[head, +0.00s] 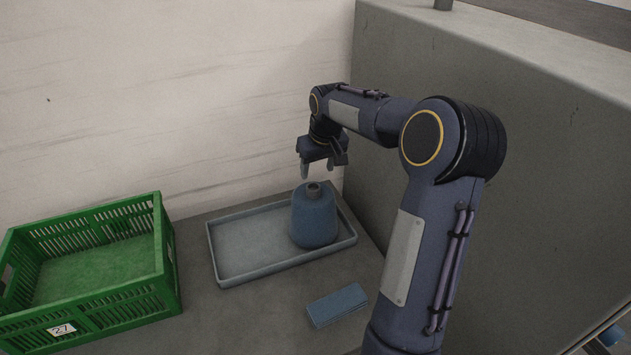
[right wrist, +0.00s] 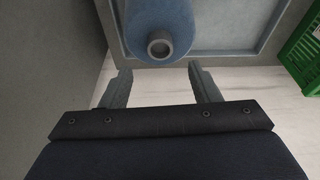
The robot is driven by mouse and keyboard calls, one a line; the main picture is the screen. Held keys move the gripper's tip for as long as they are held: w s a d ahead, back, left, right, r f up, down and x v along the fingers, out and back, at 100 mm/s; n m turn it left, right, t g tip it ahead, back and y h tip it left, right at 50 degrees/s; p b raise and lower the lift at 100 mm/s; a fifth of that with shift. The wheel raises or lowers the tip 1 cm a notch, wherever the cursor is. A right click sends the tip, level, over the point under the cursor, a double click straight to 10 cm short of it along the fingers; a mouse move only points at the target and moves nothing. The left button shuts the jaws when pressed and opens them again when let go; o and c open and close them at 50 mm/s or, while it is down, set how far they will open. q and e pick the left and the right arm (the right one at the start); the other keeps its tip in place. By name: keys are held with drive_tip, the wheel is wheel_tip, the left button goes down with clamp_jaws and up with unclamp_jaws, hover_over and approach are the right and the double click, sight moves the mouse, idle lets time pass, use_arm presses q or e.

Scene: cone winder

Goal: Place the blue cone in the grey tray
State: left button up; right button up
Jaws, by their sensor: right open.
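The blue cone (head: 314,218) stands upright in the right part of the grey tray (head: 233,277), its narrow top with a grey tube end facing up. My right gripper (head: 318,172) is open and empty, just above and behind the cone's top in the head view. In the right wrist view the cone (right wrist: 157,22) shows at the top centre, beyond the two spread fingertips (right wrist: 159,72), with no finger touching it. The tray (right wrist: 205,43) shows around it. My left gripper is not in view.
A green crate (head: 172,262) with slatted walls stands left of the tray; it looks empty. A folded blue cloth or pad (head: 337,305) lies in front of the tray. A tall grey cabinet (head: 540,190) rises at the right. A pale wall (head: 180,90) is behind.

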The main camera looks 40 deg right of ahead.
drive_tip(key=s+a+r+t+y, duration=0.1)
drive_tip(key=s+a+r, duration=0.2)
drive_tip(key=s+a, duration=0.35)
drive_tip(key=s+a+r+y, duration=0.1)
drive_tip(key=s+a+r, duration=0.3)
drive_tip(key=s+a, duration=0.25)
drive_tip(key=s+a+f+y, duration=0.1)
drive_tip(key=s+a+f, duration=0.2)
drive_tip(key=s+a, duration=0.3)
drive_tip(key=s+a+f+n+t+y, duration=0.1)
drive_tip(key=s+a+f, duration=0.3)
drive_tip(key=s, duration=0.3)
drive_tip(key=shift+a+y, duration=0.3)
drive_tip(key=shift+a, duration=0.6)
